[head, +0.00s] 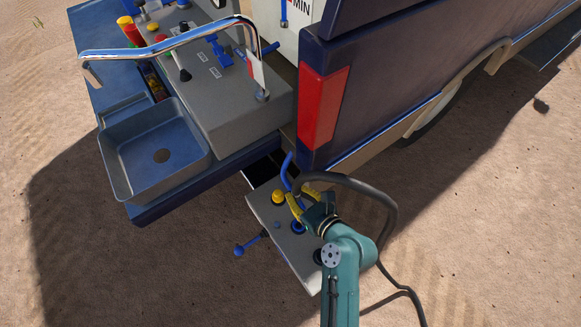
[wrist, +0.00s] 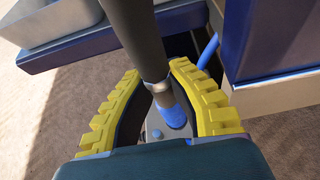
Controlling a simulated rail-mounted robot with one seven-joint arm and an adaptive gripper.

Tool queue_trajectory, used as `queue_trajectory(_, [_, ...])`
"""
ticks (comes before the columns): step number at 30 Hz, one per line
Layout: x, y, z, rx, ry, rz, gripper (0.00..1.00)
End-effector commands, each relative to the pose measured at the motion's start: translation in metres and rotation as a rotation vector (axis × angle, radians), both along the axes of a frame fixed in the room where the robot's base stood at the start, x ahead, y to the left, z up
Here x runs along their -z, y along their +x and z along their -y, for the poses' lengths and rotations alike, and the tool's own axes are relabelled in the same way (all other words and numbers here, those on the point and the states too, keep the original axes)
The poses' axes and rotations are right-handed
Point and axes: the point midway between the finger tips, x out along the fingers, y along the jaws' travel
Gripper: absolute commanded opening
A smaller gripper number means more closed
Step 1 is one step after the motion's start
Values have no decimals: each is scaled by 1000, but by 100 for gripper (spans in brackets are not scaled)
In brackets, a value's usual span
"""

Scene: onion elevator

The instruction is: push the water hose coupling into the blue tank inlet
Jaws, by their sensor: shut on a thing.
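My gripper (head: 304,206) has yellow ribbed fingers and is over the grey panel at the vehicle's rear. In the wrist view, my gripper (wrist: 168,105) has one finger on each side of the water hose coupling (wrist: 157,86) and is shut on it. The coupling shows a grey metal band at the end of the thick black hose (wrist: 140,35). A blue cylindrical piece (wrist: 173,114) shows just below the band. In the head view, the blue tank inlet (head: 298,228) is on the panel, close beside the fingers. I cannot tell whether the coupling is inside the inlet.
The grey panel (head: 262,213) also bears a yellow fitting (head: 278,197), a black fitting (head: 318,257) and a blue-handled valve (head: 239,250). A blue hose (head: 286,172) runs behind my gripper. The sink (head: 118,172) and the dark blue vehicle body (head: 375,90) border the space. Sand lies around.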

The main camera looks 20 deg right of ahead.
Motion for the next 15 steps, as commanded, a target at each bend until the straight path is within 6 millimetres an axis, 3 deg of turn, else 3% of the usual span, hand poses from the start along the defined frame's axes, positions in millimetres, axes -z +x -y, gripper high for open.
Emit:
queue_trajectory(5, [-2,-9,3,14,0,3,0])
queue_trajectory(15, [23,-8,3,14,-1,2,0])
